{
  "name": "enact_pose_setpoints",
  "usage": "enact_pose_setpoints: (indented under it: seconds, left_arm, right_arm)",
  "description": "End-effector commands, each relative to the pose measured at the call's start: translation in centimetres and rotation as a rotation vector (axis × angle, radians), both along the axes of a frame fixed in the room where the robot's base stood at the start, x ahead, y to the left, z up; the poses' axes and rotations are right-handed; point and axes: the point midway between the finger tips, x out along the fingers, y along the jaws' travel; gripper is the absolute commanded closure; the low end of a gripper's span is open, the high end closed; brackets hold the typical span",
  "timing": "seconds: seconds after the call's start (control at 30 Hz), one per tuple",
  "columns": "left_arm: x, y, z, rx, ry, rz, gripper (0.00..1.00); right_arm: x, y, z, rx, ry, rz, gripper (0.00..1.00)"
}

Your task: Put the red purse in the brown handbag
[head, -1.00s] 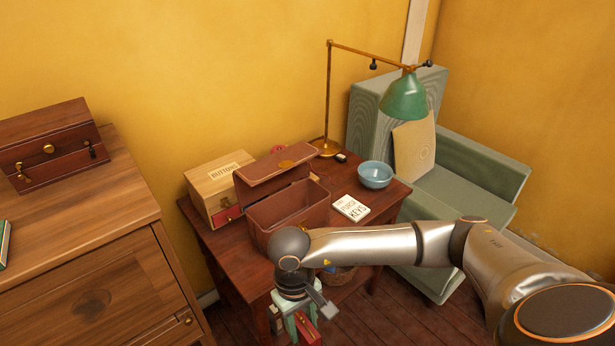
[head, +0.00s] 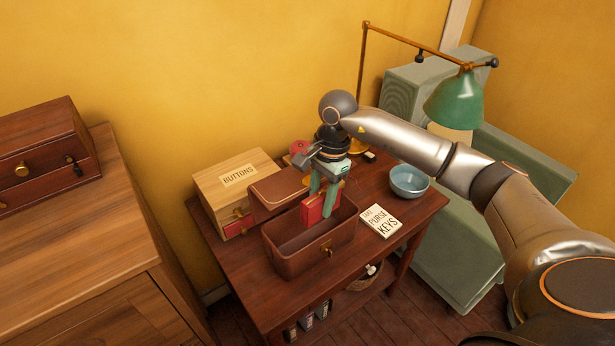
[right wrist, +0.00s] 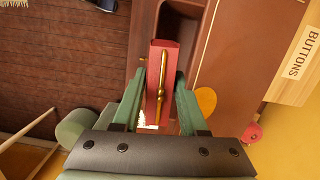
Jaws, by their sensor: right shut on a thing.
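The red purse (head: 313,210) is in the jaws of my right gripper (head: 322,196), which points down over the open brown handbag (head: 303,262). The purse is upright at the handbag's mouth, toward its right end; I cannot tell how far its lower part is inside. In the right wrist view the purse (right wrist: 160,90), with its gold clasp along the top, lies between the green fingers of my right gripper (right wrist: 158,92). The handbag (right wrist: 205,45) shows around and beyond it. The handbag stands on the small table with its lid folded back. My left gripper is not in view.
A wooden buttons box (head: 236,185) stands behind the handbag to the left. A white card (head: 381,221), a blue bowl (head: 409,181) and a green lamp (head: 455,100) are to the right. A dresser (head: 75,245) is at left.

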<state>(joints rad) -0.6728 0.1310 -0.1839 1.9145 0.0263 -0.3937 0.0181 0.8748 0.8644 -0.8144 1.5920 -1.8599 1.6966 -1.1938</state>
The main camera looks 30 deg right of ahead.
Motion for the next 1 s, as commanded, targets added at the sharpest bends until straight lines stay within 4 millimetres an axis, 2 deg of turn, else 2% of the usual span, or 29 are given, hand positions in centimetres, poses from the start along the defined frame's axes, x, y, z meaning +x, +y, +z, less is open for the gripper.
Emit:
enact_pose_setpoints:
  seconds: [0.1,0.27,0.8,1.0]
  left_arm:
    - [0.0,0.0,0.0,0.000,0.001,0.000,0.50]
    - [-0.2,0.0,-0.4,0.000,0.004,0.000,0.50]
    - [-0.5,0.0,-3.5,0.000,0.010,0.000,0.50]
    - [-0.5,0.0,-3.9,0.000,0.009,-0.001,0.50]
  right_arm:
    - [0.5,-0.5,0.6,-0.001,0.001,-0.071,1.00]
    - [0.5,-0.6,0.2,0.000,0.002,-0.084,1.00]
    - [0.5,-0.6,-4.4,-0.001,0.001,-0.079,1.00]
    - [0.5,-0.5,-5.2,0.000,0.001,-0.079,1.00]
